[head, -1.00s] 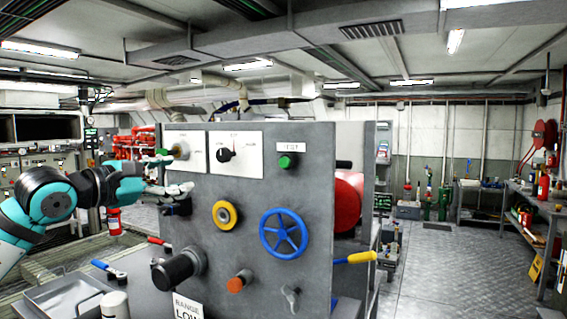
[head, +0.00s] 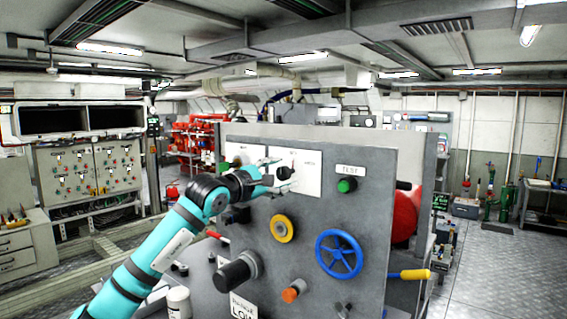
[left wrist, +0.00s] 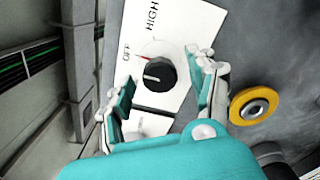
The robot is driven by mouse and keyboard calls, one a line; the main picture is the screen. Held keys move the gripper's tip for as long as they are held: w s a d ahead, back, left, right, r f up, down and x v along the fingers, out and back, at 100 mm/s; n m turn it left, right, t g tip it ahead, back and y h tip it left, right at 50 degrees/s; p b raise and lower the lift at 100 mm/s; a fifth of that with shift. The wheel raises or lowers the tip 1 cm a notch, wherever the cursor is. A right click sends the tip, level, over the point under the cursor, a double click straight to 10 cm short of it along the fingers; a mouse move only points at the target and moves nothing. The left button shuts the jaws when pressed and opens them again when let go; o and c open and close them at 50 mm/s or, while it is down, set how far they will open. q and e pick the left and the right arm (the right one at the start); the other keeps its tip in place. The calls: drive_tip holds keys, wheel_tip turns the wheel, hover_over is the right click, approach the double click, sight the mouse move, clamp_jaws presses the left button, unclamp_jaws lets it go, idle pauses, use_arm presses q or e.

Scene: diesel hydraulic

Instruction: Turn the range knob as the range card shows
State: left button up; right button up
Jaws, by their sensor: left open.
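The range knob (head: 283,173) is a round black knob on a white plate on the grey panel. In the left wrist view the knob (left wrist: 158,72) shows a pale line pointing roughly to the OFF side; HIGH is printed on the plate above it. The range card (head: 243,306) at the bottom of the head view reads RANGE LOW, its lower edge cut off. My left gripper (head: 276,174) is open at the knob. In the left wrist view its fingers stand on either side of the knob, with gaps visible. My right gripper is out of view.
The panel also carries a green TEST button (head: 347,185), a yellow ring knob (head: 283,229), a blue handwheel (head: 339,254), an orange knob (head: 293,293) and a black cylindrical handle (head: 238,271). A yellow-handled lever (head: 414,274) sticks out at the right.

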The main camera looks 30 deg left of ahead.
use_arm(q)
drive_tip(key=shift+w+d, duration=0.1)
drive_tip(key=shift+w, duration=0.9)
drive_tip(key=c, duration=1.2)
drive_tip(key=shift+f, duration=0.1)
